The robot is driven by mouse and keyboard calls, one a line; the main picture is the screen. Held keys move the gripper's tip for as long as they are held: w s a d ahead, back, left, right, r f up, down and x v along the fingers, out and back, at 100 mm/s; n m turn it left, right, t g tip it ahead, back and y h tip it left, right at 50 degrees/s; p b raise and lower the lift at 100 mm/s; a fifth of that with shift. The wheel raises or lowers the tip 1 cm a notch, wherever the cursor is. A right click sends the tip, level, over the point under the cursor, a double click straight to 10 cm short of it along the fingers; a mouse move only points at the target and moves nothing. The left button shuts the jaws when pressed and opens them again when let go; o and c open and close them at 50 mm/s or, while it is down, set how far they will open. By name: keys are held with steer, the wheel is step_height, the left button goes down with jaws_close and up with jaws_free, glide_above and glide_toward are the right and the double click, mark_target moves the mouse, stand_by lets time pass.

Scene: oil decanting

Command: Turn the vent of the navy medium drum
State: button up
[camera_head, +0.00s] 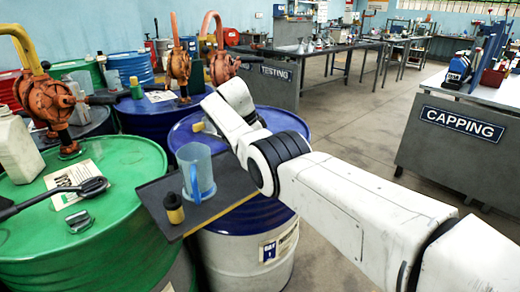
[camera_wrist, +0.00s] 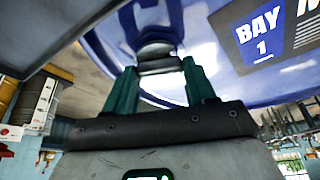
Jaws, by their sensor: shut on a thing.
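The navy drum (camera_head: 250,217) stands in the middle of the head view, with a blue lid and upper band, a pale lower body and a Bay 1 label. In the wrist view its blue surface (camera_wrist: 225,85) fills the upper part, with a large Bay 1 label. My gripper (camera_wrist: 160,66) has its two dark green fingers against the blue surface, shut on a small grey metal piece (camera_wrist: 157,58) that looks like the vent. How far the vent is turned cannot be told. In the head view my arm hides the fingers and the vent.
A dark board (camera_head: 225,192) at the drum's near side holds a blue jug (camera_head: 197,172) and a small yellow-and-black bottle (camera_head: 174,208). A green drum (camera_head: 100,240) stands left. Rusty hand pumps (camera_head: 178,66) stand behind. The floor right of the drum is clear before the capping bench (camera_head: 458,150).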

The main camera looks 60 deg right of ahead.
steer(key=shift+r, duration=0.1)
steer(key=o, duration=1)
steer(key=shift+o, duration=0.2)
steer(key=v, duration=1)
steer(key=shift+a+r, duration=0.15)
steer(key=shift+r, duration=0.15)
steer(key=shift+w, duration=0.15)
